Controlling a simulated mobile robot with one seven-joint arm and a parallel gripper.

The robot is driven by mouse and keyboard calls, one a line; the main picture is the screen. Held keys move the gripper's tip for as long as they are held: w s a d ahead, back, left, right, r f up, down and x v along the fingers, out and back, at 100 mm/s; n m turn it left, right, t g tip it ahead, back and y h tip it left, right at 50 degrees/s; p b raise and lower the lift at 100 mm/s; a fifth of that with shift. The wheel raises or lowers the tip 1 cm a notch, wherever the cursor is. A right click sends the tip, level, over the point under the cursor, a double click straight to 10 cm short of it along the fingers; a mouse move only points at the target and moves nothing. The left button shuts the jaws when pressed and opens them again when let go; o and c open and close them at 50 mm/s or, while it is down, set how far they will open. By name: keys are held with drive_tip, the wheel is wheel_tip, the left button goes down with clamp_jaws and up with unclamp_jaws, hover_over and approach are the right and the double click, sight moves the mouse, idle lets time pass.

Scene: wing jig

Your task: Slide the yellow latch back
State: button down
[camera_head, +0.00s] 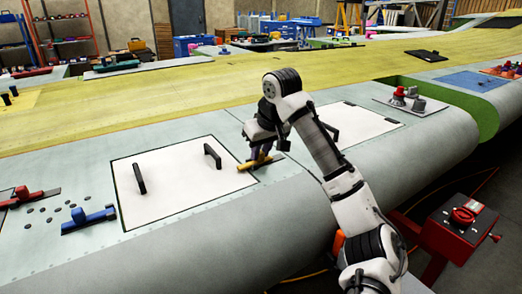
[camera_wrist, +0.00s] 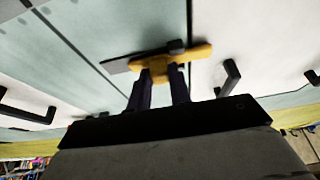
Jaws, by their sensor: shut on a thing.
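The yellow latch (camera_head: 254,162) lies on the grey-green wing skin, on the strip between two white panels. In the wrist view the yellow latch (camera_wrist: 192,55) sits on a dark flat plate (camera_wrist: 122,64), with a dark block over its middle. My gripper (camera_head: 258,152) reaches down to the latch from above. In the wrist view both dark fingers of my gripper (camera_wrist: 162,76) close on the latch's raised yellow part. The arm hides part of the latch's surroundings in the head view.
White panels with black handles (camera_head: 212,156) lie on both sides. A blue latch (camera_head: 88,219) and a red latch (camera_head: 24,195) are at the left. Red and grey knobs (camera_head: 408,97) stand at the right. A red control box (camera_head: 458,222) is at the lower right.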

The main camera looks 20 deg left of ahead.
sight(273, 157)
drive_tip(key=shift+w+d+r+p, duration=0.1)
drive_tip(key=shift+w+d+p, duration=0.45)
drive_tip(key=shift+w, duration=0.2)
drive_tip(key=shift+w+d+p, duration=0.4)
drive_tip(key=shift+w+d, duration=0.25)
drive_tip(key=shift+w, duration=0.1)
drive_tip(key=c, duration=1.3)
unclamp_jaws()
drive_tip(key=shift+w+d, duration=0.1)
drive_tip(key=shift+w, duration=0.05)
drive_tip(key=b+v, duration=0.1)
drive_tip(key=v, duration=1.2)
drive_tip(key=shift+r+b, duration=0.3)
drive_tip(key=shift+b, duration=0.1)
